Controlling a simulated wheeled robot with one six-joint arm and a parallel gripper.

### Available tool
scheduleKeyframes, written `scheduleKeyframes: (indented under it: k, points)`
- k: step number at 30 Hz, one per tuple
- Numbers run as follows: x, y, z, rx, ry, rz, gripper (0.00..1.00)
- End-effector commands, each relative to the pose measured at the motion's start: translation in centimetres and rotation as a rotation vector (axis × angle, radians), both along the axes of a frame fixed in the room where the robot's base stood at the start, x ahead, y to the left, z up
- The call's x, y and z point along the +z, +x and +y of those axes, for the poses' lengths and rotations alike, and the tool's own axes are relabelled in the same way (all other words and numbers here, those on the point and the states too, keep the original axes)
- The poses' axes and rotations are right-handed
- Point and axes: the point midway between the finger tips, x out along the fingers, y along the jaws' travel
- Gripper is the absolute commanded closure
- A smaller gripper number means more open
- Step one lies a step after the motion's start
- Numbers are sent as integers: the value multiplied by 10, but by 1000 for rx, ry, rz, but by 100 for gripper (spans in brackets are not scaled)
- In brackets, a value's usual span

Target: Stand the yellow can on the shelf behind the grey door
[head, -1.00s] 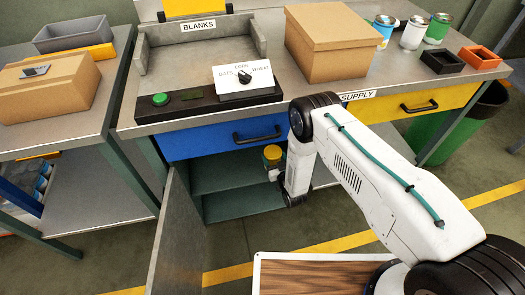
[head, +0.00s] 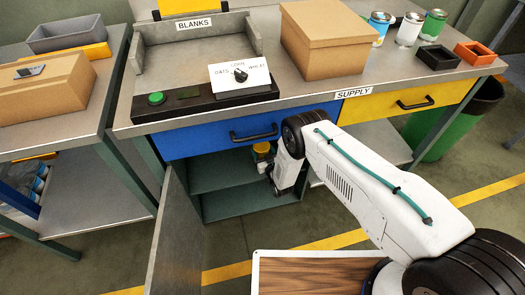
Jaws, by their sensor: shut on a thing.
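The yellow can (head: 262,150) is upright in the cabinet opening under the blue drawer, its top close below the drawer front. My gripper (head: 266,165) is shut on it from the right; my wrist hides part of the fingers and the can's lower side. The grey door (head: 178,240) stands swung open toward me at the left of the opening. Inside is a green shelf (head: 215,180), with the cabinet floor (head: 235,204) below it. The can appears over the right part of the shelf; I cannot tell whether its base touches it.
The blue drawer (head: 200,142) with its black handle (head: 254,134) lies just above the can and my wrist. The bench top carries a cardboard box (head: 322,50), a dial panel (head: 240,75) and several cans at the right. The shelf's left part is empty.

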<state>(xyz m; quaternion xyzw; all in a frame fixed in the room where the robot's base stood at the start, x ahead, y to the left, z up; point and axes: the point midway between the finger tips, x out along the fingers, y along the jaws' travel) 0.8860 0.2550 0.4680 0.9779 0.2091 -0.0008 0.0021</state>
Motion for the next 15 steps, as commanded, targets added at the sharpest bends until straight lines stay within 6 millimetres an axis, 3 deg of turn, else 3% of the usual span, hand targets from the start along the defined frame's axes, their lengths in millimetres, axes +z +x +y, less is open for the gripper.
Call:
scheduleKeyframes:
  k: [2, 3, 5, 15]
  points:
    - [-2, 0, 0, 0, 0, 0, 76]
    - [-3, 0, 0, 0, 0, 0, 34]
    - [-3, 0, 0, 0, 0, 0, 17]
    - [0, 0, 0, 0, 0, 0, 15]
